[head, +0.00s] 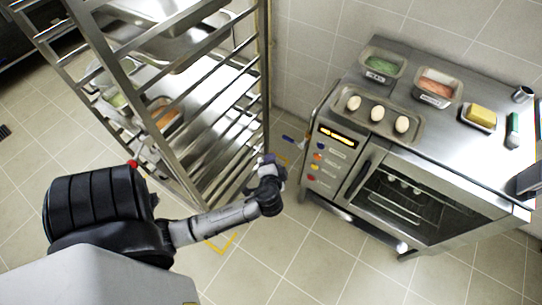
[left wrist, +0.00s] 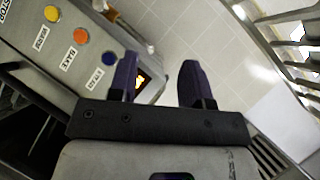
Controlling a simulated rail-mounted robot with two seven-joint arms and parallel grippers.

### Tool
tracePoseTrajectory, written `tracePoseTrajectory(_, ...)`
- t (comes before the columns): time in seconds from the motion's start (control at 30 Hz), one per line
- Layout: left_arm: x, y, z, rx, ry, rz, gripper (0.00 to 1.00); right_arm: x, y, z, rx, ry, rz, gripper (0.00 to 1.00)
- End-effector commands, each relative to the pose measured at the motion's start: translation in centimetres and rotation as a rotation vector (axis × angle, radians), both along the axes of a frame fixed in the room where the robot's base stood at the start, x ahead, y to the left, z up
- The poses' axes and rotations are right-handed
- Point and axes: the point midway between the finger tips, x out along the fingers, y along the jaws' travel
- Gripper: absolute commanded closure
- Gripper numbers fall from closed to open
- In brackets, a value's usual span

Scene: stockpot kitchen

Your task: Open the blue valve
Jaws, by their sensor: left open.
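A small blue piece (head: 288,139) shows low by the wall between the rack and the oven in the head view; I cannot tell whether it is the valve. The oven panel has a blue knob (head: 320,146), which also shows in the left wrist view (left wrist: 109,59) beside the left finger. My left gripper (head: 268,160) is in the gap between rack and oven, left of the panel. In the left wrist view its two purple fingers (left wrist: 160,78) are apart, with nothing between them. My right gripper is not in view.
A tall metal rack (head: 267,60) with trays stands close on the left. The steel oven (head: 430,215) stands right, carrying an egg tray (head: 418,128), food tubs and butter (head: 481,116). Open tiled floor (head: 310,255) lies in front.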

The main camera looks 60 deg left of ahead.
Motion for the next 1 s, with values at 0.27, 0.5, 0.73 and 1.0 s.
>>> tracePoseTrajectory(0.27, -1.4, -1.8, 4.1, -0.109, 0.022, -0.001, 0.55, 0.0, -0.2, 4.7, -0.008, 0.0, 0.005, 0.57)
tracePoseTrajectory(0.5, -2.1, -2.9, 5.8, -0.173, 0.037, -0.003, 0.55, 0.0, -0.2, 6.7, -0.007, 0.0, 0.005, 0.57)
tracePoseTrajectory(0.73, -2.5, -3.4, 6.3, -0.201, 0.044, -0.003, 0.55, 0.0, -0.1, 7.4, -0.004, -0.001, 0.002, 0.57)
tracePoseTrajectory(1.0, -2.5, -3.4, 6.3, -0.206, 0.046, -0.004, 0.55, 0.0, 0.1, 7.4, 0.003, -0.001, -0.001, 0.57)
